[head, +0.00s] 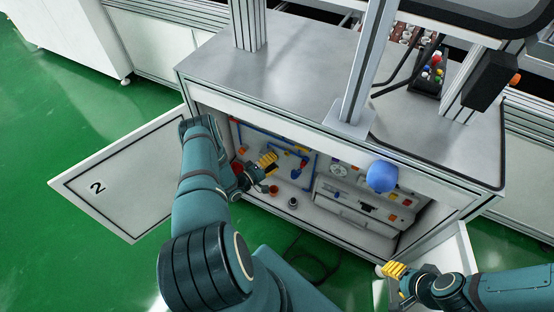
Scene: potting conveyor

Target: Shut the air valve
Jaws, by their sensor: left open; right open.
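A cabinet under the metal bench is open, with blue air pipes (256,131) on its inner back wall. A small blue handle (297,171) sits on the pipework and looks like the air valve; its exact position is too small to tell. My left gripper (268,160) has yellow fingers, is open and is inside the cabinet, just left of that handle in the picture and seemingly apart from it. My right gripper (394,270) is open and empty, low at the right by the right cabinet door (458,248).
The left door (120,182), marked 2, stands swung open. A dark cylindrical part (292,203) stands on the cabinet floor. A blue rounded object (382,176) is at the bench's front edge. A metal post (366,60) rises from the benchtop. Green floor is free in front.

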